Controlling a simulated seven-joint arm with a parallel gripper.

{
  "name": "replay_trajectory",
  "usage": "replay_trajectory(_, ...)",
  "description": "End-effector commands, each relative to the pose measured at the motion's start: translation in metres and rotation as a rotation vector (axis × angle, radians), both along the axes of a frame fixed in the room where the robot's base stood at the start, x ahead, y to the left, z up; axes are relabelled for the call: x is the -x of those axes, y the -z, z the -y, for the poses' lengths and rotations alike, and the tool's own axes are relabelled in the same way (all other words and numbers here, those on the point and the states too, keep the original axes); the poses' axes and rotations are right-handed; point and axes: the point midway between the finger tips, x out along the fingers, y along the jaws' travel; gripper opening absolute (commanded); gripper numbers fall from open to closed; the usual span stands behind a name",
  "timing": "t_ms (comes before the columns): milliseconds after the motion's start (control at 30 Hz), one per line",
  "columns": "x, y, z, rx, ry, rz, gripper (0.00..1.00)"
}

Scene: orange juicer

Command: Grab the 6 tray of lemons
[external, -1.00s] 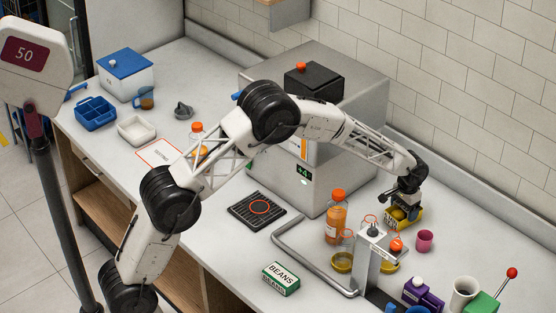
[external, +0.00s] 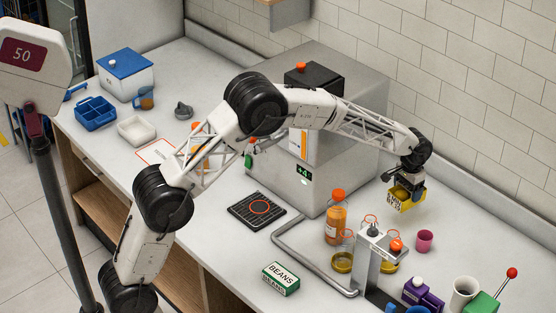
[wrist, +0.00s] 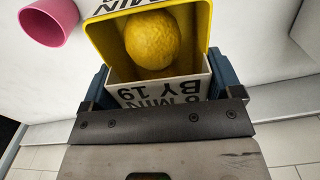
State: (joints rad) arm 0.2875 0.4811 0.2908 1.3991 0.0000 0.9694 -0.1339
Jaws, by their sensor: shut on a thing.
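A yellow tray (external: 412,207) with dark lettering hangs in my gripper (external: 408,187) in the external view. In the wrist view the yellow tray (wrist: 205,25) fills the top middle, with a white label panel (wrist: 160,90) whose upside-down print includes "6 MIN" and "BY 19". One lemon (wrist: 152,40) shows inside it; other contents are hidden. My gripper is shut on the tray's near side, and the tray appears held above the counter.
A pink cup (external: 424,240) stands just below and right of the tray. An orange bottle (external: 336,222) and a grey dispenser (external: 366,258) with an orange knob stand to the left. The steel machine (external: 345,150) is behind left. Purple boxes (external: 424,295) stand in front.

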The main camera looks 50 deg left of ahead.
Motion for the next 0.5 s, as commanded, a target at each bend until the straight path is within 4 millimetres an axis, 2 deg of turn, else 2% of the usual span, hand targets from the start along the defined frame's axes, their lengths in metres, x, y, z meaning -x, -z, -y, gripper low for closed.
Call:
replay_trajectory(200,0.0001,-0.0111,-0.0001,0.000,0.000,-0.001,0.56)
replay_trajectory(500,0.0001,-0.0117,-0.0001,0.000,0.000,-0.001,0.56)
